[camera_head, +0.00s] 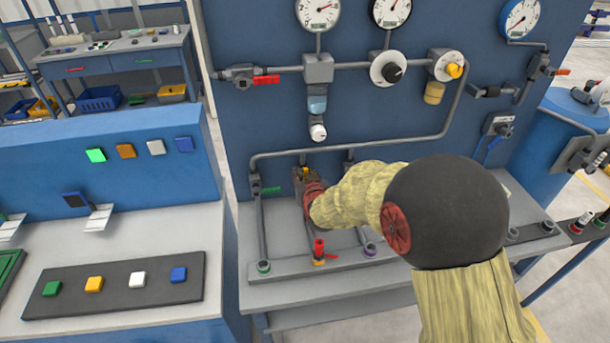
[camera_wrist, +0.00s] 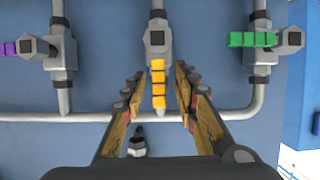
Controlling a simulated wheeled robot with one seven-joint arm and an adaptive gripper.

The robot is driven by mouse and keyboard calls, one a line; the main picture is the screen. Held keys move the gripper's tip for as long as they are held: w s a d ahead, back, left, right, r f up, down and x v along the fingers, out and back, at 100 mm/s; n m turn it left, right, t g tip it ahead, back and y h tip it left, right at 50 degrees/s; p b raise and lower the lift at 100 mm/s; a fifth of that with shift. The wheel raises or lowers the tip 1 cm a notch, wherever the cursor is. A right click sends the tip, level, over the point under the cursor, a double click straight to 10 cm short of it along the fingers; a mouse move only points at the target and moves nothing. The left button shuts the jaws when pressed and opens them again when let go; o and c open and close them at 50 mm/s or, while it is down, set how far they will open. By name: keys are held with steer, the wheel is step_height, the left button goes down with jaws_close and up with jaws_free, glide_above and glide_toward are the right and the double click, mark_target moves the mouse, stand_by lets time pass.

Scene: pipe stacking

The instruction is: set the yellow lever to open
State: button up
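The yellow lever (camera_wrist: 158,85) shows in the wrist view, on a grey valve (camera_wrist: 158,38) on a pipe. It runs lengthwise along the pipe, from the valve toward my gripper's base. My gripper (camera_wrist: 160,78) is open, with one finger on each side of the lever. A gap shows between the lever and each finger, and nothing is held. In the head view my gripper (camera_head: 306,183) is at the valve low on the blue panel; it and my arm hide most of the lever there.
A green lever (camera_wrist: 252,40) on the right and a purple lever (camera_wrist: 9,48) on the left sit on neighbouring valves and point sideways. A horizontal pipe (camera_wrist: 235,116) crosses near my fingers. A red-topped fitting (camera_head: 319,250) stands below my gripper on the bench.

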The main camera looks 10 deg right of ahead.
steer(key=v, duration=1.2)
stand_by(0.5)
